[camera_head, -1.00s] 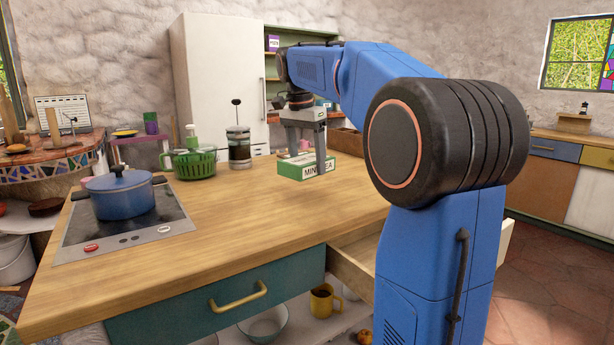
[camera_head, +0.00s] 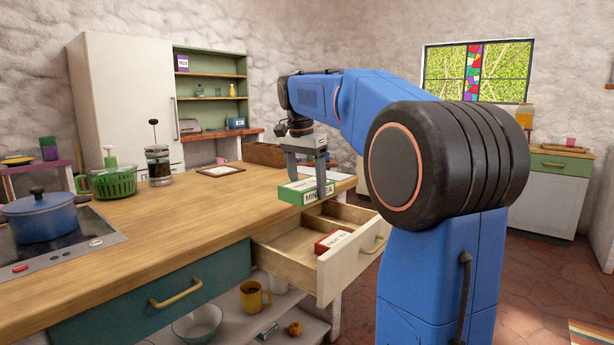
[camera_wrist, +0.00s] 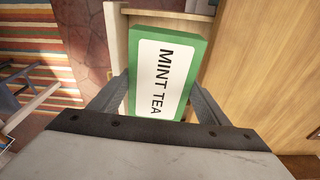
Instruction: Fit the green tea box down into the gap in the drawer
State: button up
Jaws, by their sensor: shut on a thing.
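My gripper (camera_head: 308,184) is shut on the green tea box (camera_head: 298,193), which has a white label reading MINT TEA. In the head view the box is held level above the back part of the open drawer (camera_head: 345,268), apart from it. The wrist view shows the tea box (camera_wrist: 165,70) between my two fingers, with parts of the drawer around and below it. The drawer has wooden dividers, and a red tea box (camera_head: 333,241) lies inside near its front. The gap is not clearly visible; the held box hides part of the drawer in the wrist view.
The wooden counter (camera_head: 190,220) lies left of the drawer. A closed teal drawer (camera_head: 155,300) is at the left. A yellow mug (camera_head: 252,297) stands on the shelf below.

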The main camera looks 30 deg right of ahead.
notch_tip(320, 180, down, 15)
jog(key=shift+s+d+n, duration=0.25)
jog(key=shift+s+n, duration=0.05)
jog(key=shift+s, duration=0.15)
dwell(0.5)
jog(key=shift+f, duration=3)
dwell(3.4)
